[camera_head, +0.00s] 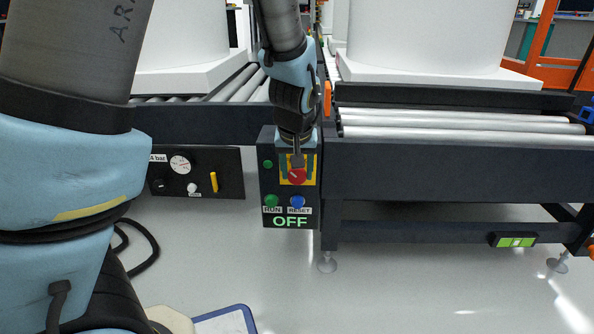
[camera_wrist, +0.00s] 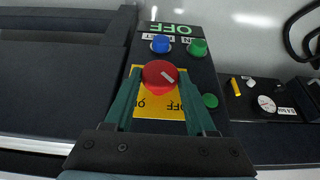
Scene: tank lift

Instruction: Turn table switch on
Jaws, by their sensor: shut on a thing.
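The table switch is a round red knob (camera_head: 297,176) on a yellow plate (camera_head: 285,180) on a dark control box. My gripper (camera_head: 297,162) reaches down to the box from above. In the wrist view my gripper (camera_wrist: 159,80) has its two green fingers on either side of the knob, shut on it. The fingers partly cover the yellow plate. The display (camera_head: 290,222) on the box reads OFF in green.
A green RUN button (camera_head: 271,200) and a blue RESET button (camera_head: 297,202) sit below the knob. A gauge panel (camera_head: 196,173) with a yellow lever is to the left. The roller conveyor frame (camera_head: 450,170) is to the right, carrying a white tank (camera_head: 440,40).

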